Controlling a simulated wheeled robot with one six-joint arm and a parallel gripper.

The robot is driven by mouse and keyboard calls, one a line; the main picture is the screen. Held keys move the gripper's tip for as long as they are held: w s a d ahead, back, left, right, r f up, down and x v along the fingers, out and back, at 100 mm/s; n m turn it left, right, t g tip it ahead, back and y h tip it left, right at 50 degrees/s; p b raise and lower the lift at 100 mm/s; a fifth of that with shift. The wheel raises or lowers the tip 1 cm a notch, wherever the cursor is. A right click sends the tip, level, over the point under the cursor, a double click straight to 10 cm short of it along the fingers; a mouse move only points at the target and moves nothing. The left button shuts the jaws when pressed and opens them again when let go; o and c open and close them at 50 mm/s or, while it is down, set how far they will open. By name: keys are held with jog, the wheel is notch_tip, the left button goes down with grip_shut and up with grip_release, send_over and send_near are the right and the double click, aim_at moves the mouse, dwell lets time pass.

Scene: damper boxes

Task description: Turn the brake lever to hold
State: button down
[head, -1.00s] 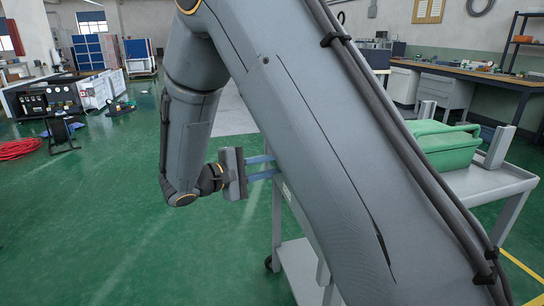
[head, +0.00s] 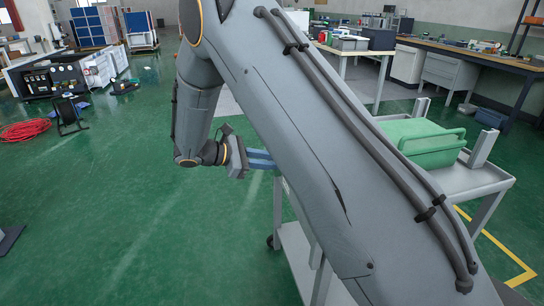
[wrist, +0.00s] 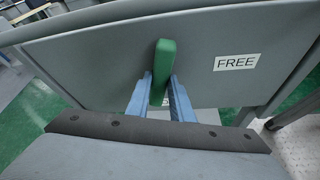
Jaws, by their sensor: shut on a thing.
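A green lever (wrist: 161,72) stands out from a grey panel (wrist: 95,58) in the wrist view, nearly upright with a slight lean. A white label reading FREE (wrist: 237,62) is to its right. My gripper (wrist: 158,82) has its blue fingers on either side of the lever and is shut on it. In the head view my gripper (head: 267,159) reaches right at the near side of a grey cart (head: 478,182). My arm hides the fingertips, the lever and the panel there. No hold marking shows in either view.
A green case (head: 425,143) lies on the cart's top between upright grey posts. A workbench (head: 465,55) runs along the back right. A red cable coil (head: 22,131) and a black reel (head: 68,113) are on the floor at left. The green floor left of the cart is clear.

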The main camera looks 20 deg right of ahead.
jog(key=shift+w+n+g+p, duration=0.15)
jog(key=shift+n+g+p, duration=0.6)
jog(key=shift+n, duration=0.35)
jog(key=c, duration=1.6)
grip_release()
jog(key=shift+o, duration=0.2)
jog(key=b+v, duration=0.1)
jog(key=v, duration=0.6)
jog(key=shift+a, duration=0.4)
jog(key=shift+r, duration=0.15)
